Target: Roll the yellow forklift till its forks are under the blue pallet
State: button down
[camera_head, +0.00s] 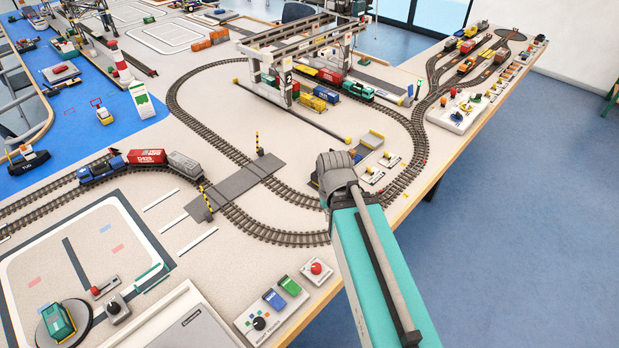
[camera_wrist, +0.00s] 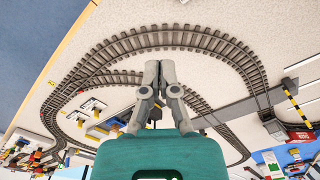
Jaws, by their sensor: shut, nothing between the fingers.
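My gripper (camera_wrist: 159,68) is shut and empty in the wrist view, its fingertips over bare table inside the track curve. In the head view my arm's end hides part of the table beside a grey platform with yellow edges (camera_head: 371,139). A small blue shape (camera_head: 356,157) shows just behind my arm's end; it may be the blue pallet, but is too small to tell.
Curved track (camera_head: 285,238) runs around my arm's end. A grey level crossing (camera_head: 236,184) with striped posts is to the left. A gantry crane (camera_head: 302,55) stands behind. Small white control boards (camera_head: 390,160) lie to the right. A red-button box (camera_head: 316,270) sits near the front edge.

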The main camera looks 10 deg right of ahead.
jog(key=shift+w, duration=0.15)
jog(key=shift+w+d, duration=0.1)
jog(key=m+b, duration=0.7)
jog(key=m, duration=0.4)
send_over(306, 196)
jog(key=w, duration=0.1)
notch_tip(306, 196, down, 7)
jog(key=shift+d+r, duration=0.15)
notch_tip(306, 196, down, 10)
jog(key=b, duration=1)
jog(key=shift+f, duration=0.25)
jog(key=shift+w+d+r, duration=0.25)
jog(key=shift+w+d, duration=0.5)
jog(key=shift+d, duration=0.15)
jog(key=shift+w+d, duration=0.45)
jog(key=shift+d, duration=0.3)
